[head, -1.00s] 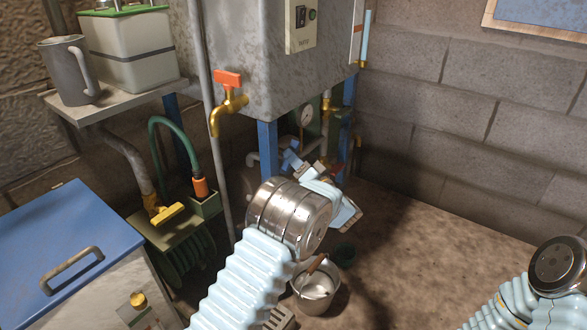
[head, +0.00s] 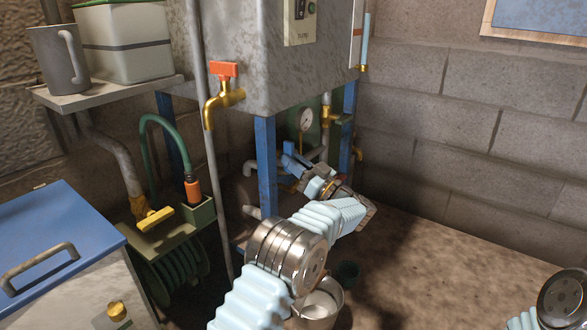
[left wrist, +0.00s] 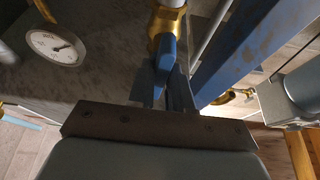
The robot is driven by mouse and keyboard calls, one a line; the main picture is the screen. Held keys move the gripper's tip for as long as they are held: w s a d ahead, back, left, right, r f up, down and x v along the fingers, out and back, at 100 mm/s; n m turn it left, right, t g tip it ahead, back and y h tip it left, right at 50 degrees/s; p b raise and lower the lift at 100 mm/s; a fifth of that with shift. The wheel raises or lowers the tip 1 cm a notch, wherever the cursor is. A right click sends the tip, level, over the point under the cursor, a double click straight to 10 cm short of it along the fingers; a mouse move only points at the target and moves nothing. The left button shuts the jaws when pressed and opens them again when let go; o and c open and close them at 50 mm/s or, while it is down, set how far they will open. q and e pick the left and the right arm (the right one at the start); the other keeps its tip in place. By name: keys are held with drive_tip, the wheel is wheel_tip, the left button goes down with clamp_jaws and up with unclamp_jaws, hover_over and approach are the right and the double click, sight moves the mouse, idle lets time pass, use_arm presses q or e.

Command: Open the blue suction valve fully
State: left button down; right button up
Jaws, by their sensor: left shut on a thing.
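The blue suction valve handle (head: 288,158) is low under the metal tank, beside a blue frame leg. In the left wrist view the blue handle (left wrist: 168,54) lies between my fingers, below a brass valve body (left wrist: 165,26). My left gripper (head: 298,170) is shut on this handle; it also shows in the left wrist view (left wrist: 167,92). My wrist hides part of the valve and its pipe in the head view. My right gripper is not in view; only a part of my right arm shows at the lower right.
A blue frame leg (head: 266,170) stands just left of the valve. A round gauge (head: 306,119) is behind it. A brass tap with a red handle (head: 224,70) hangs from the tank (head: 260,90). A metal bucket (head: 322,308) stands on the floor below my left arm.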

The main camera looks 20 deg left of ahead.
use_arm(q)
drive_tip(key=shift+n+g, duration=0.3)
drive_tip(key=shift+n, duration=0.3)
drive_tip(key=c, duration=1.1)
unclamp_jaws()
drive_tip(key=shift+d+f, duration=0.1)
drive_tip(key=shift+d, duration=0.05)
drive_tip(key=v, duration=1.3)
drive_tip(key=shift+s+d+f, duration=0.1)
drive_tip(key=shift+d+f, duration=0.05)
drive_tip(key=shift+d, duration=0.1)
